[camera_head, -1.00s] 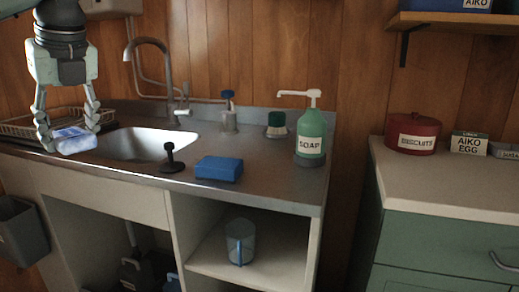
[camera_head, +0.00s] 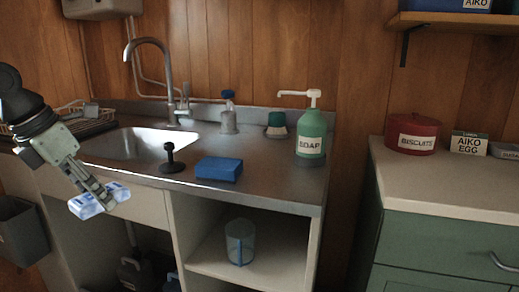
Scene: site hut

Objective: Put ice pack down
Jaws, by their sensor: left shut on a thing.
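The ice pack (camera_head: 87,207) is a small white and blue block at the lower left of the head view. My left gripper (camera_head: 104,199) is shut on it, with the fingers pointing down and to the right. The pack is held in front of the sink unit, below the level of the counter's front edge, and looks slightly tilted. The fingers hide part of it. My right gripper is not in view.
The steel counter (camera_head: 262,180) holds a blue block (camera_head: 219,169), a black plug (camera_head: 172,160) and a green soap bottle (camera_head: 311,139). The sink basin (camera_head: 135,143) is empty. A grey bin (camera_head: 20,232) hangs at the lower left. A clear jug (camera_head: 240,242) stands on the shelf below.

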